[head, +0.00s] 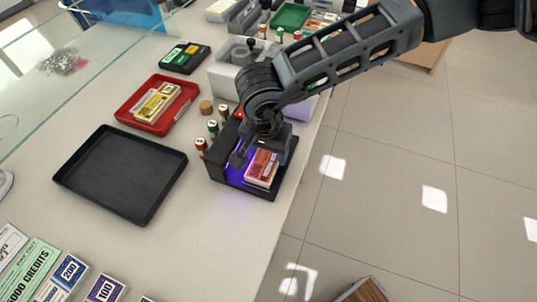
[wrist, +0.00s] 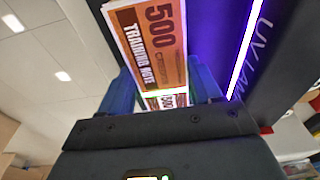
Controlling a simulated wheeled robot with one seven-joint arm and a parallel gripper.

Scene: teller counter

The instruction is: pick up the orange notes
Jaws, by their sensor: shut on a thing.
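The orange notes (head: 262,168) are a banded stack at the black UV lamp unit (head: 218,168), in its purple glow near the counter's right edge. In the wrist view the orange notes (wrist: 150,38) show "500" and "TRAINING NOTE". My gripper (head: 262,152) is directly over the stack in the head view. In the wrist view my gripper (wrist: 163,92) has a finger on each side of the notes, shut on them. The UV lamp (wrist: 245,45) runs close along the right there. Whether the stack touches the lamp unit's base cannot be told.
An empty black tray (head: 75,182) lies to the left. A red tray (head: 135,122) holds yellowish notes (head: 158,103). Several small rolls (head: 213,128) stand beside the lamp unit. Other banded notes (head: 65,275) lie at the front left. Open floor (head: 400,190) lies right of the counter.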

